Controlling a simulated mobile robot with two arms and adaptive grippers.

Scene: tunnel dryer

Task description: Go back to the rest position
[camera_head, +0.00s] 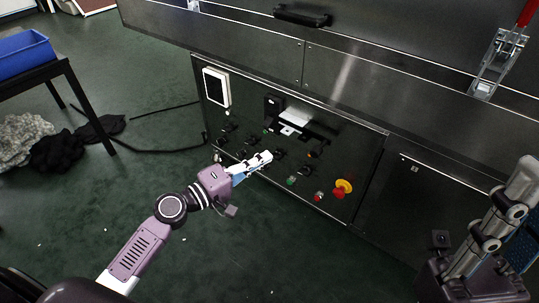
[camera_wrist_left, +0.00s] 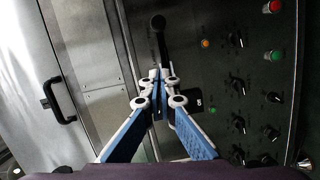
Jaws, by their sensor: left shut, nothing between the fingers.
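My left gripper (camera_head: 266,157) reaches in from the left in the head view, in front of the dark control panel (camera_head: 352,165) of the dryer. Its fingers are shut with nothing between them. In the left wrist view the blue-padded fingers (camera_wrist_left: 157,76) meet at their tips, before the panel and close to a black knob or handle (camera_wrist_left: 158,24). Whether they touch the panel I cannot tell. My right gripper (camera_head: 522,205) stands at the right edge of the head view, pointing up and partly cut off; its opening cannot be made out.
The panel carries several black knobs, a red-and-yellow emergency stop (camera_head: 343,188) and a white-framed display (camera_head: 216,87). A black table (camera_head: 62,70) with a blue bin (camera_head: 24,52) stands at left, dark cloth (camera_head: 100,130) beside it. Green floor (camera_head: 260,250) before the panel is clear.

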